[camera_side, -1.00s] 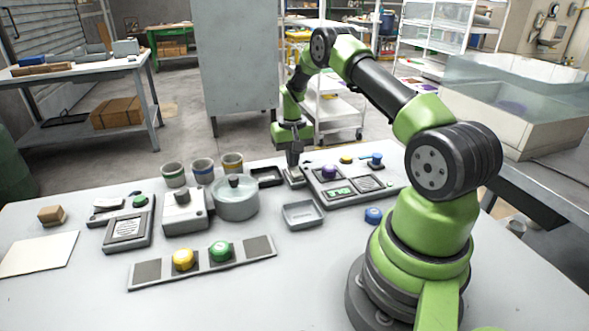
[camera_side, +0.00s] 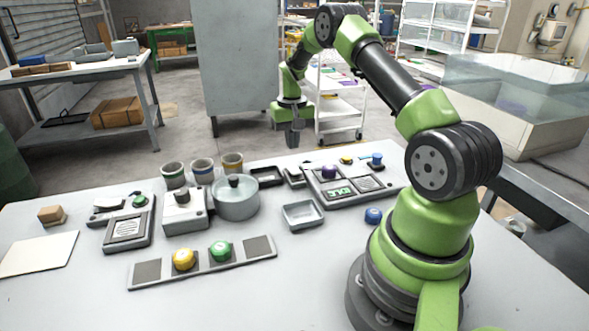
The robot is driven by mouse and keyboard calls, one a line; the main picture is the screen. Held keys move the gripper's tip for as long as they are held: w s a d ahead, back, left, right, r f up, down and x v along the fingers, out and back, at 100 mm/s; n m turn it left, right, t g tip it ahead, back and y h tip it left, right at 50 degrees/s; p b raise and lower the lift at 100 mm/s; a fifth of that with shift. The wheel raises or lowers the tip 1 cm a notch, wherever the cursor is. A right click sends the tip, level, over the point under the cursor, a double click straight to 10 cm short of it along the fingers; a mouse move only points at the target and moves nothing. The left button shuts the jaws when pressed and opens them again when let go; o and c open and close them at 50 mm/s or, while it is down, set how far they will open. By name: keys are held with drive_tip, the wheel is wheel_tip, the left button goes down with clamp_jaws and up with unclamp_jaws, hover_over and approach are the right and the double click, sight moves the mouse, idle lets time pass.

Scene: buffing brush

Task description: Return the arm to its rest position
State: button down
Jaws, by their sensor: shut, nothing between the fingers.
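My gripper (camera_side: 292,138) hangs from my green and black arm, pointing down, above the back edge of the grey work table (camera_side: 300,272). It is shut and empty, raised clear of the table. Below it, a small grey block-like item (camera_side: 295,177) sits beside a dark open tray (camera_side: 266,177). My arm is bent high, with its elbow near the top of the picture.
A control panel (camera_side: 350,187) with purple and blue knobs stands right of my gripper. Three cups (camera_side: 203,171), a lidded pot (camera_side: 235,198) and a grey tray (camera_side: 303,214) stand nearby. A strip (camera_side: 205,262) holds yellow and green knobs.

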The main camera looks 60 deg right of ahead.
drive_tip(key=shift+r, duration=0.75)
